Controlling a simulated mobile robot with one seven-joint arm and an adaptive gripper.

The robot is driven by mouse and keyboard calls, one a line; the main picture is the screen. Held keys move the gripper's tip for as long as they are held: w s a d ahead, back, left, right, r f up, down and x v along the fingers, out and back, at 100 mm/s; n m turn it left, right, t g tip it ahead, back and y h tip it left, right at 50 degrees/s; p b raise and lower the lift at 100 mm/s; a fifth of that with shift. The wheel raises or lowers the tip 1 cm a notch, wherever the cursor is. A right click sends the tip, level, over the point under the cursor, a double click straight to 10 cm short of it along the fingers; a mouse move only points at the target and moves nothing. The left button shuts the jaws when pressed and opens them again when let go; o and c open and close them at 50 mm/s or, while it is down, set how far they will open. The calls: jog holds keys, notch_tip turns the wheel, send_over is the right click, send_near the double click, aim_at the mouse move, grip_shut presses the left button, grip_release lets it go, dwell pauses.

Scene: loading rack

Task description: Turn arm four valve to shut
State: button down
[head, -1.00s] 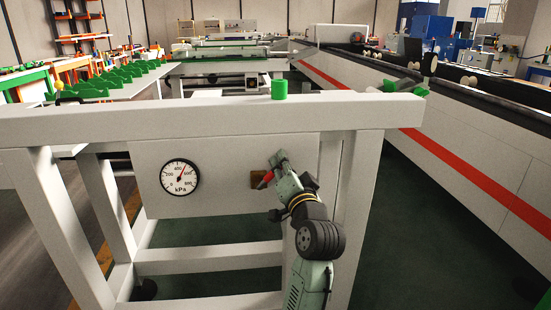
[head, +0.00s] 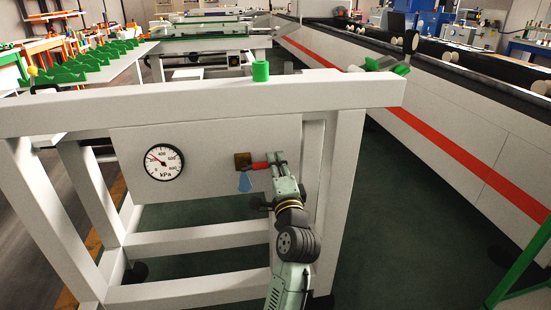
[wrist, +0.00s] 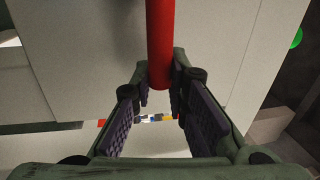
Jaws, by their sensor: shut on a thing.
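The valve is a small brown block (head: 243,160) on the white panel (head: 205,190) of the frame. Its red lever (head: 260,166) points right, nearly level, toward my gripper (head: 275,162). A blue tapered piece (head: 245,182) shows just below the block. My gripper is shut on the lever's outer end. In the wrist view the red lever (wrist: 160,40) runs from the top edge down between the fingers of my gripper (wrist: 160,88). The valve block is not visible there. A round kPa gauge (head: 164,162) left of the valve has its needle pointing up-left.
A white post (head: 342,190) stands right of my arm. A long conveyor side with a red stripe (head: 440,143) lies further right, across clear dark floor (head: 420,230).

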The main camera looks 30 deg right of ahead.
jog(key=shift+f+m, duration=0.2)
jog(key=shift+m, duration=0.1)
jog(key=c, duration=1.6)
grip_release()
jog(key=shift+o, duration=0.2)
jog(key=shift+s, duration=0.1)
jog(key=v, duration=1.1)
jog(key=shift+s+a, duration=0.15)
jog(key=shift+s, duration=0.2)
jog(key=shift+f, duration=0.1)
